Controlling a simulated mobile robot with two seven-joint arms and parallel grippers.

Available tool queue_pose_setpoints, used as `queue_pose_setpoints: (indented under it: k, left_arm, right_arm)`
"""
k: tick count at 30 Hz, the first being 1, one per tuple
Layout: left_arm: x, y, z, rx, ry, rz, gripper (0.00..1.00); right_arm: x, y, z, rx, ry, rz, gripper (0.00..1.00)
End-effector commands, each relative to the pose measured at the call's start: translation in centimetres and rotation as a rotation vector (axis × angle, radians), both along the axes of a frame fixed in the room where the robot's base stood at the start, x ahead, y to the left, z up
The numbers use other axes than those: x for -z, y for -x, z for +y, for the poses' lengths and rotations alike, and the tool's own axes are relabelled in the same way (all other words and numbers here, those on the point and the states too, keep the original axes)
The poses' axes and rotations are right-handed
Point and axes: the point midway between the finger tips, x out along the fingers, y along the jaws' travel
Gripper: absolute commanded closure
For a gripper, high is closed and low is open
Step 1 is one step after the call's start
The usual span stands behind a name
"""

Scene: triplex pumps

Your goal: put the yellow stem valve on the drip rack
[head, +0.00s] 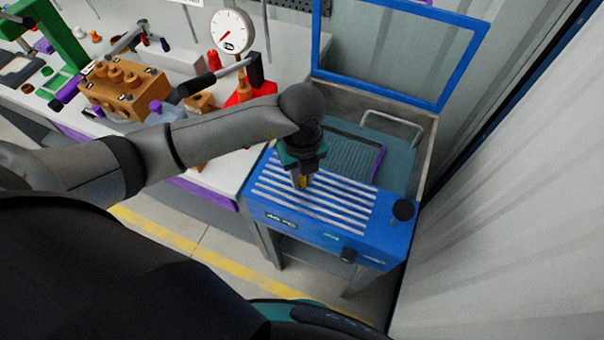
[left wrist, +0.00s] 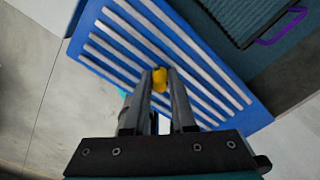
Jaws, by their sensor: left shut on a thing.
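The yellow stem valve (left wrist: 160,80) is between the fingertips of my left gripper (left wrist: 160,85), which is shut on it. In the head view a small yellow part of the valve (head: 303,182) shows below the left gripper (head: 302,180). The drip rack is the blue top with pale parallel bars (head: 330,208) at the front of the washing station. My left gripper is over the bars, near their upper left part. I cannot tell whether the valve touches the bars. The bars also show in the left wrist view (left wrist: 115,62). My right gripper is not in view.
Behind the rack is a basin with a ribbed dark tray (head: 345,150) and a raised blue-framed lid (head: 450,98). A black knob (head: 403,209) stands at the rack's right corner. The workbench at left carries an orange pump block (head: 122,88) and a gauge (head: 232,32).

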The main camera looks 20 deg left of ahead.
Motion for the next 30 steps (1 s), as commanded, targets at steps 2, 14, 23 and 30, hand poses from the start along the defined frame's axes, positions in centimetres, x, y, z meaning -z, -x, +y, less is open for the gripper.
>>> queue_pose_setpoints:
  k: [2, 14, 23, 30]
  left_arm:
    - [0.3, 0.0, 0.0, 0.000, 0.000, 0.000, 0.75]
    - [0.2, 0.0, 0.0, 0.000, -0.001, 0.001, 0.46]
    - [-1.7, -0.1, 0.0, -0.001, 0.001, -0.004, 0.46]
    - [-7.0, -0.2, 0.0, 0.001, 0.002, -0.006, 0.46]
  right_arm:
    - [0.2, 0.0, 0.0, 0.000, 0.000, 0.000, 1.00]
    - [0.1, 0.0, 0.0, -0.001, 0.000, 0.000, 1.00]
    - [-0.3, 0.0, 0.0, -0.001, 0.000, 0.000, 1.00]
    - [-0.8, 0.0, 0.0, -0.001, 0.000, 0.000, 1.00]
